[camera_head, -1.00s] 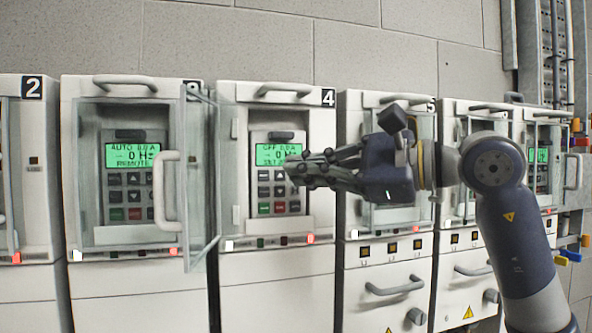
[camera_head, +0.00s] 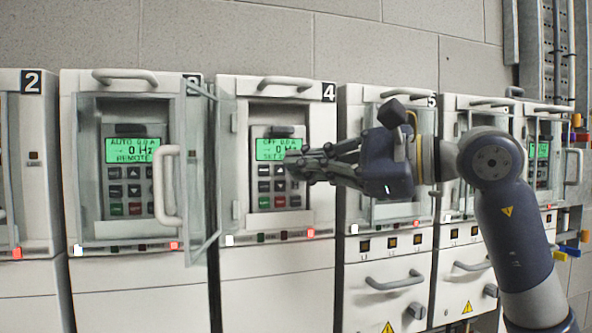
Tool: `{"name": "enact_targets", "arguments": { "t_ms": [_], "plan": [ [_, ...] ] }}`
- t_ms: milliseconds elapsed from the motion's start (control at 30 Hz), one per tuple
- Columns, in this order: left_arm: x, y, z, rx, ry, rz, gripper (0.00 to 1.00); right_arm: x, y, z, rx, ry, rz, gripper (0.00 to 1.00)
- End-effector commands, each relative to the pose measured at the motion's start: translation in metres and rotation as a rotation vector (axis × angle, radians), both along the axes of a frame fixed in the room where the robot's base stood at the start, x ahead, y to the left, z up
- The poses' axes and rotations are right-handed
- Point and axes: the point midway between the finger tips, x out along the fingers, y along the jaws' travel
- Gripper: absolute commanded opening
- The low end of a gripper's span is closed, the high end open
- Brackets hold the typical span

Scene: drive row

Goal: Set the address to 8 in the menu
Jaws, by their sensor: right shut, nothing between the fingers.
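The keypad panel (camera_head: 280,204) of drive 4 has a lit green screen (camera_head: 276,149) that reads OFF, 0.0 A and 0 Hz, with a last line too small to read for sure. Its keys are grey, with a green and a red one in the lower row. My right gripper (camera_head: 292,166) is shut and empty. Its fingertips are in front of the right side of the keypad, just below the screen, and hide some upper right keys. I cannot tell whether they touch a key. My left gripper is not in view.
The glass door (camera_head: 203,175) left of drive 4's keypad stands open, sticking out towards me. Drive 3 (camera_head: 127,170) shows AUTO and REMOTE on its screen. Drive 5 (camera_head: 385,262) is partly behind my right arm. More drives stand at both sides.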

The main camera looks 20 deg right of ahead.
Motion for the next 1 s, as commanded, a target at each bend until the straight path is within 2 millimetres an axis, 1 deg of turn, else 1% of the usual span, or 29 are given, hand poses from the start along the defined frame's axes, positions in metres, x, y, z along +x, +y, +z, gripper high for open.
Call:
{"name": "enact_targets", "arguments": {
  "t_ms": [400, 700, 1000],
  "plan": [
    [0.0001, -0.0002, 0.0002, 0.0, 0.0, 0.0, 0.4, 0.0002, -0.0002, 0.0002, 0.0, 0.0, 0.0, 0.0],
    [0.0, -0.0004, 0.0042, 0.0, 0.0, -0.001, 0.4, 0.0082, 0.0001, 0.0006, -0.001, 0.0, -0.001, 0.0],
    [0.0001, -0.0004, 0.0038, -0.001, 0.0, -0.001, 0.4, 0.0084, 0.0002, 0.0001, 0.0, 0.0, 0.0, 0.0]
  ]
}}
